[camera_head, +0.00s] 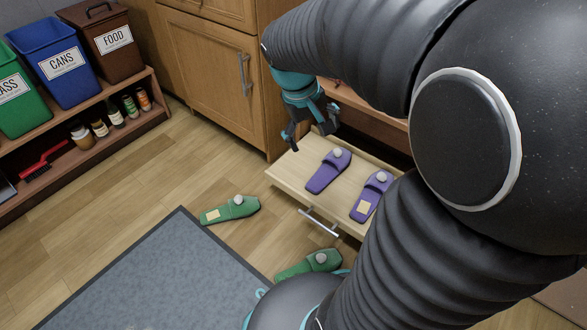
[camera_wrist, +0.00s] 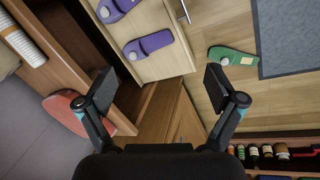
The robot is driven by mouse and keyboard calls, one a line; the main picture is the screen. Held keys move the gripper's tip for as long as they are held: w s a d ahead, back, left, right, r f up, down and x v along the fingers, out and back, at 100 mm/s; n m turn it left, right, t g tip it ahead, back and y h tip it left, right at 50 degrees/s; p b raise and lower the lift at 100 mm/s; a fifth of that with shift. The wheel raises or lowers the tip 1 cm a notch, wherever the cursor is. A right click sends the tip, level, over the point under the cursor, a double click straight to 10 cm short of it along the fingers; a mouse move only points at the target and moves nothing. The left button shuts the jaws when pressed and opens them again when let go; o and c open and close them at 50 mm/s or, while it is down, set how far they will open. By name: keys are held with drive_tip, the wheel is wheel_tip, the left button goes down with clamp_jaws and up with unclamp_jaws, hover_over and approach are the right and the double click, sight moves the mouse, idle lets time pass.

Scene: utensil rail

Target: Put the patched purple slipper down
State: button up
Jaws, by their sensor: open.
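The patched purple slipper (camera_head: 372,192) lies on the pale wooden drawer (camera_head: 288,173), with a tan patch near one end and a round grey knob near the other. In the wrist view it shows only partly, at the top edge (camera_wrist: 114,8). A plain purple slipper (camera_head: 327,173) lies beside it on the left, also in the wrist view (camera_wrist: 150,45). My gripper (camera_head: 311,130) is open and empty, beyond the drawer's far left corner and apart from both slippers. In the wrist view nothing is between its fingers (camera_wrist: 160,88).
A patched green slipper (camera_head: 232,209) lies on the floor by the grey mat (camera_head: 165,275). Another green slipper (camera_head: 310,263) is partly hidden by my base. A wooden cabinet (camera_head: 212,75) stands behind; labelled bins (camera_head: 65,70) stand at upper left. A reddish object (camera_wrist: 65,107) shows in the wrist view.

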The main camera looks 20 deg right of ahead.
drive_tip(key=s+a+r+t+y, duration=0.3)
drive_tip(key=s+a+r+t, duration=0.1)
drive_tip(key=s+a, duration=0.5)
drive_tip(key=s+t, duration=0.1)
drive_tip(key=s, duration=0.1)
drive_tip(key=shift+s+a+r, duration=0.15)
drive_tip(key=shift+s+a, duration=0.15)
drive_tip(key=shift+a, duration=0.1)
idle(0.4)
